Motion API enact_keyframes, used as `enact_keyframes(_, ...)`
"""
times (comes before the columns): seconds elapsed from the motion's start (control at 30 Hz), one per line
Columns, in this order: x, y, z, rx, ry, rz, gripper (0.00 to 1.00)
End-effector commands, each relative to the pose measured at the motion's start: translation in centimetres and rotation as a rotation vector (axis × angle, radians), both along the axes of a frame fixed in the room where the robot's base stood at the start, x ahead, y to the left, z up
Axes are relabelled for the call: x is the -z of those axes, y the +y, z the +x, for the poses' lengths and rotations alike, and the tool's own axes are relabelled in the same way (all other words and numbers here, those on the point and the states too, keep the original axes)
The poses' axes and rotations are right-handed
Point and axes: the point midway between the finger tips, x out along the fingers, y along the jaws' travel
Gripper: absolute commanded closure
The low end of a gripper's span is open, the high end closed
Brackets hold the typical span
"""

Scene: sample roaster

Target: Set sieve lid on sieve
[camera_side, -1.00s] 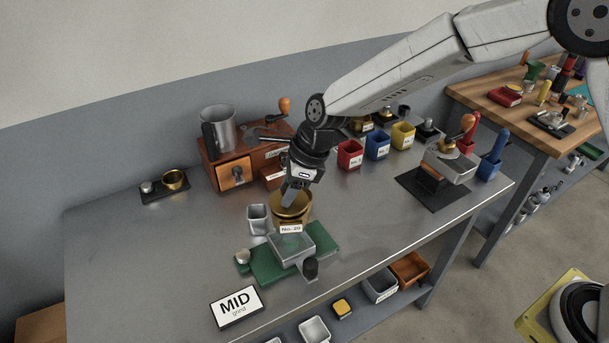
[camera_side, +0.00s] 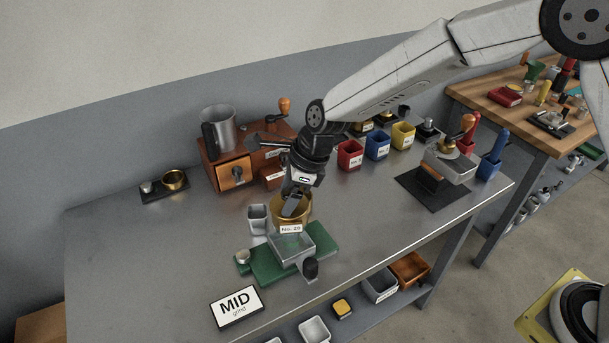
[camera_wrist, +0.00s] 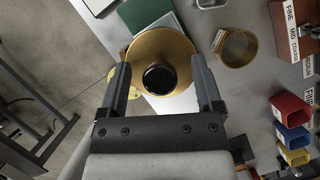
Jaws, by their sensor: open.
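The sieve lid, a brass disc with a black knob (camera_wrist: 160,77), lies between the two fingers of my gripper (camera_wrist: 161,62) in the wrist view. The fingers are wide apart at its opposite rims; I cannot tell whether they press on it. The lid overlaps the table edge in that view, so it appears to be above the table. The brass sieve (camera_wrist: 238,47) stands open to the right of the lid in the wrist view. In the side view my gripper (camera_side: 293,208) is in front of the sieve's brass and partly hides it. A white label (camera_side: 291,228) shows below.
A green mat (camera_side: 262,267) with a clear-looking tray (camera_side: 291,248) is in front of the sieve. A grey cup (camera_side: 257,217) stands left of the sieve. A wooden grinder (camera_side: 237,172) and coloured bins (camera_side: 377,146) stand behind.

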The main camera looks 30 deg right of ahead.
Motion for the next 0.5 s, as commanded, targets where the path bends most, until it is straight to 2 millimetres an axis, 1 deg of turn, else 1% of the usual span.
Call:
enact_keyframes(0.17, -0.4, -0.1, 0.0, 0.0, -0.001, 0.001, 0.17)
enact_keyframes(0.27, -0.9, -0.3, -0.1, 0.0, 0.0, 0.001, 0.17)
enact_keyframes(0.5, -3.2, -1.2, -0.5, 0.001, -0.003, 0.001, 0.17)
